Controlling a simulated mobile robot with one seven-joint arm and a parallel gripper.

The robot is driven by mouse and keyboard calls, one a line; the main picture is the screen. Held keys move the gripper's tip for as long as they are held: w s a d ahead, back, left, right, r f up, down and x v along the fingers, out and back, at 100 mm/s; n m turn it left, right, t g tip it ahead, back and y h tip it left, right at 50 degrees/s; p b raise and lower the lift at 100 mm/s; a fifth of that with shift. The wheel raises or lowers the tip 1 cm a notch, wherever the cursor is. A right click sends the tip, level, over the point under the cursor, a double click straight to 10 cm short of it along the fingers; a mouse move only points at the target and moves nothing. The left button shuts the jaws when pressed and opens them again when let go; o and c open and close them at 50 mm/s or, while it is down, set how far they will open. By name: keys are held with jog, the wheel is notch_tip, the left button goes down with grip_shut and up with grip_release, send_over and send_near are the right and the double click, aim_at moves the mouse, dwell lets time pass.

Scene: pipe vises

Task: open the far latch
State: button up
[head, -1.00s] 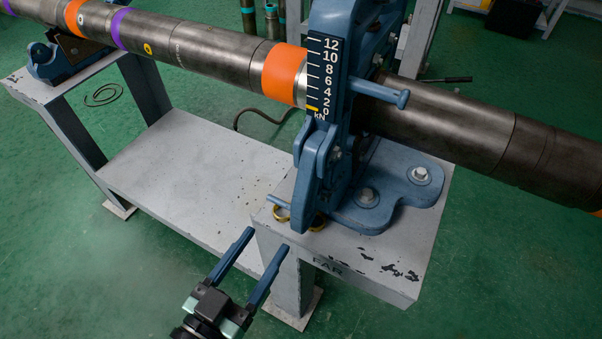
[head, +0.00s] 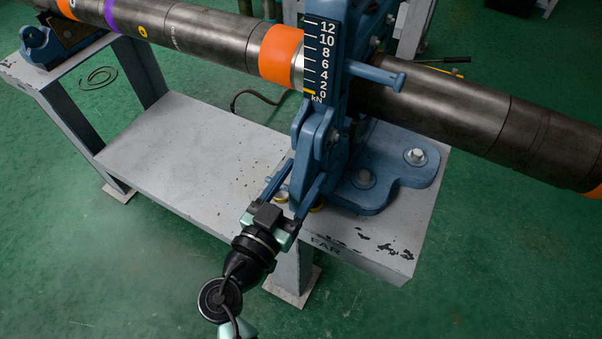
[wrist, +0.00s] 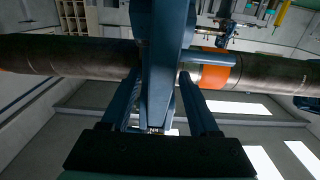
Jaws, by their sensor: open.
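The far vise (head: 350,130) is a blue frame clamped around the dark pipe (head: 460,112), on a stand marked FAR. On its front is a blue latch lever (head: 308,150), beside a black scale plate (head: 319,62) with its yellow mark near the low end. My gripper (head: 294,183) is open at the lower front of the vise, its two fingers on either side of the lever's lower end. In the wrist view, the fingers (wrist: 160,95) straddle a blue vise bar (wrist: 165,70). I cannot tell whether they touch it. The lever's lower tip is partly hidden by my gripper.
A blue rod (head: 378,74) sticks out to the right from the vise. A second blue support (head: 45,45) holds the pipe at upper left.

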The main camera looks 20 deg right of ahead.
jog(key=shift+w+d, duration=0.1)
grip_shut()
dwell(0.3)
dwell(1.1)
